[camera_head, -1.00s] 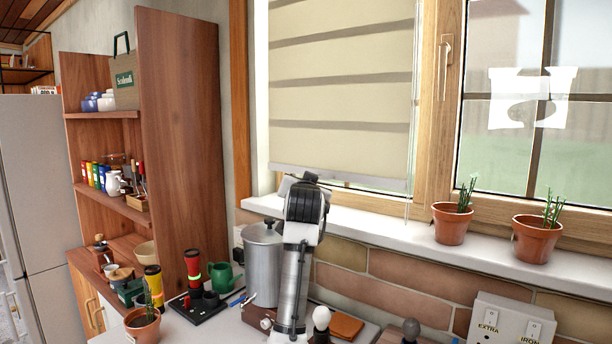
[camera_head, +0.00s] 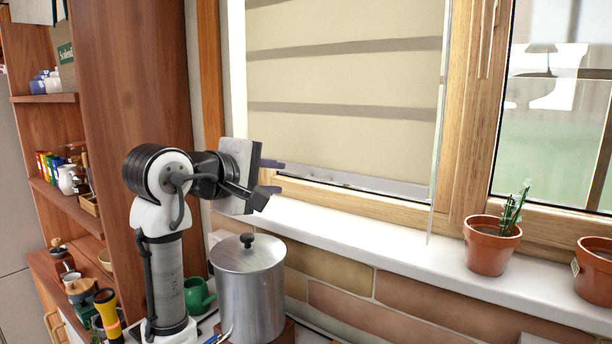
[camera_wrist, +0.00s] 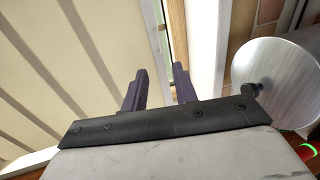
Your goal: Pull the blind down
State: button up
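The beige blind (camera_head: 350,75) with darker cross bands hangs over the left window, its pale bottom rail (camera_head: 370,184) a little above the sill. My gripper (camera_head: 272,178) is at the lower left corner of the blind, fingers pointing right toward the window. In the wrist view my gripper (camera_wrist: 160,88) is open, its two dark fingers apart with nothing clearly held between them. The blind (camera_wrist: 50,75) fills the left of that view, and its lower edge lies near the gap between the fingers. I cannot tell whether they touch it.
A metal pot (camera_head: 248,290) stands below my gripper, and also at the right of the wrist view (camera_wrist: 285,85). The white sill (camera_head: 340,230) holds potted plants (camera_head: 490,245) at right. A tall wooden cabinet (camera_head: 135,75) stands left. A thin cord hangs beside the blind.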

aim_at(316, 179)
jog(key=p+x, duration=0.3)
jog(key=x, duration=1)
jog(key=shift+w+d+f+p, duration=0.1)
jog(key=shift+w+d+p, duration=0.1)
jog(key=shift+p, duration=0.2)
jog(key=shift+c, duration=0.2)
grip_shut()
